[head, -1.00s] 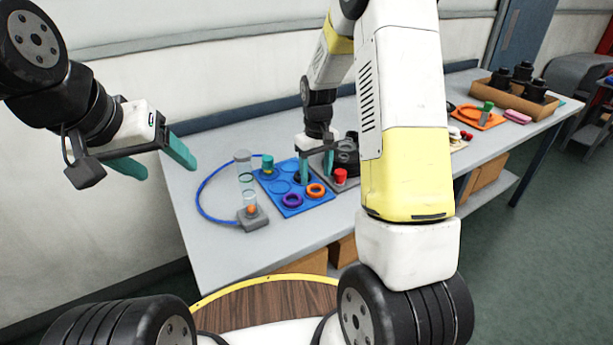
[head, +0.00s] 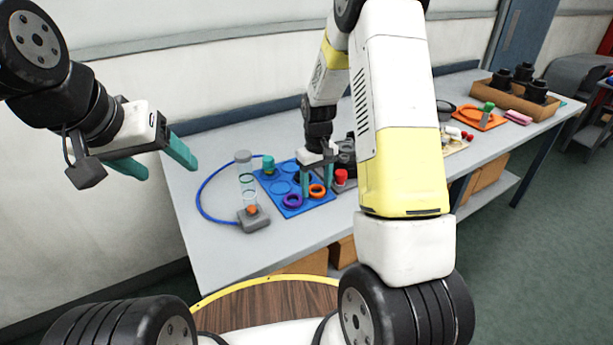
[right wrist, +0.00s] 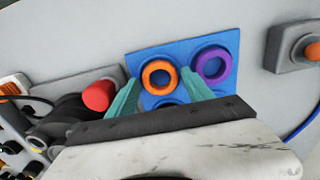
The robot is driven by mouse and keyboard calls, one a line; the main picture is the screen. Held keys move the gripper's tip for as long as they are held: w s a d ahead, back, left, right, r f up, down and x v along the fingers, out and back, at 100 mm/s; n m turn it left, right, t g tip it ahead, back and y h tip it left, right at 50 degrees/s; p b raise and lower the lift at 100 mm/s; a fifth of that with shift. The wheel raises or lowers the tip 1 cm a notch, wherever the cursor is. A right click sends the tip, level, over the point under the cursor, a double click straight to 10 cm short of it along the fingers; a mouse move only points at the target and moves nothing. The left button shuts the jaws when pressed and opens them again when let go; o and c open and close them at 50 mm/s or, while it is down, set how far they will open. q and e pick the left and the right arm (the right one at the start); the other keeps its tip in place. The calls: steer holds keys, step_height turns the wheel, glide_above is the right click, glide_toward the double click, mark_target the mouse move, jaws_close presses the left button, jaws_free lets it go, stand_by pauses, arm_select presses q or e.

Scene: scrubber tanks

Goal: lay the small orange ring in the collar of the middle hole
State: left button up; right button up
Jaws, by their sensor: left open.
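The small orange ring (head: 317,190) lies on the blue tray (head: 268,178), beside a purple ring (head: 292,201). My right gripper (head: 317,190) is over the tray's right side with its teal fingers pointing down. In the right wrist view the fingers (right wrist: 156,80) are apart, one on each side of the orange ring (right wrist: 159,88); I cannot tell whether they touch it. My left gripper (head: 159,161) is open and empty in the air at the left, away from the tray. I cannot make out the middle hole or its collar.
A grey block with a clear upright tube (head: 246,180) and a blue hose stands left of the tray. A red knob (head: 340,177) and black parts sit close to its right. Further right are an orange tray (head: 482,119) and a cardboard box (head: 508,99). The front table strip is clear.

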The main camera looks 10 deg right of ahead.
jaws_close()
steer(key=shift+r, duration=2.5)
